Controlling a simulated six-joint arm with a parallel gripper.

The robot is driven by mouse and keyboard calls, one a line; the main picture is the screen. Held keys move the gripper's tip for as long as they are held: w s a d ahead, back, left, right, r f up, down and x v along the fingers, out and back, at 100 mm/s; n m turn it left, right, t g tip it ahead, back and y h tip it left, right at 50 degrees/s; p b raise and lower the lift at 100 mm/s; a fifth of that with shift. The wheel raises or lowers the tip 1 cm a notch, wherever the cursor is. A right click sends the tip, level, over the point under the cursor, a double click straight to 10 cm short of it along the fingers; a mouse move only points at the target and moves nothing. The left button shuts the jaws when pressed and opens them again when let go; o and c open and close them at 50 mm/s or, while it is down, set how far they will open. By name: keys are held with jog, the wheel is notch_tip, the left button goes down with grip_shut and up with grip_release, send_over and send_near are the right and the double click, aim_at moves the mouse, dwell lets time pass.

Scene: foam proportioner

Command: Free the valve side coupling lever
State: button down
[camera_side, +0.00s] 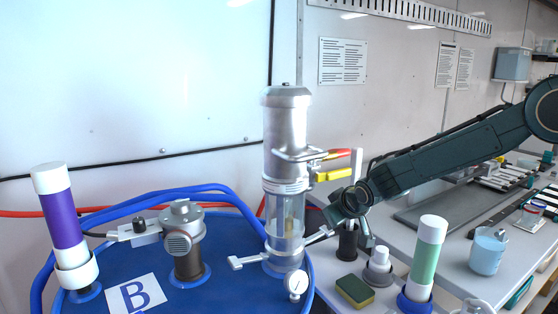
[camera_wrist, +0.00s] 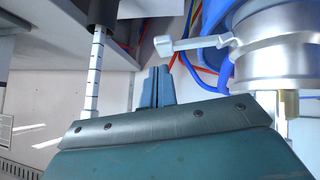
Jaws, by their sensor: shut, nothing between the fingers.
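The silver proportioner (camera_side: 287,140) stands upright on the blue drum, with a clear section low down. At its base, one silver coupling lever (camera_side: 250,260) sticks out to the left and another lever (camera_side: 320,236) sticks out to the right. I cannot tell for certain which is the valve side one. My gripper (camera_side: 334,214) is beside the base, close to the right lever. In the wrist view, a silver lever (camera_wrist: 195,43) reaches left from the coupling collar (camera_wrist: 275,55). My gripper's narrow blue-grey fingers (camera_wrist: 157,80) are together and empty, apart from that lever in the picture.
The drum top (camera_side: 225,255) also carries a purple tube (camera_side: 62,215), a grey pump fitting (camera_side: 183,240) and a gauge (camera_side: 296,282). Right of it, the bench holds a green tube (camera_side: 426,258), a sponge (camera_side: 354,291) and a beaker (camera_side: 487,252). A striped rod (camera_wrist: 94,75) stands left of the fingers.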

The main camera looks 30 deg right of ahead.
jog(key=shift+s+r, duration=0.1)
jog(key=v, duration=0.9)
jog(key=shift+s+d+r, duration=0.2)
jog(key=shift+s+r, duration=0.05)
jog(key=shift+r, duration=0.1)
jog(key=s+d+r+g+y, duration=0.1)
jog(key=s, duration=1.5)
jog(key=s+d+r+m+g+y, duration=0.1)
jog(key=s+d+g, duration=0.1)
jog(key=s, duration=1.4)
jog(key=shift+s+d+r+g, duration=0.15)
jog(key=shift+s+r+g, duration=0.05)
jog(key=shift+s+g, duration=0.15)
jog(key=c, duration=2.2)
grip_release()
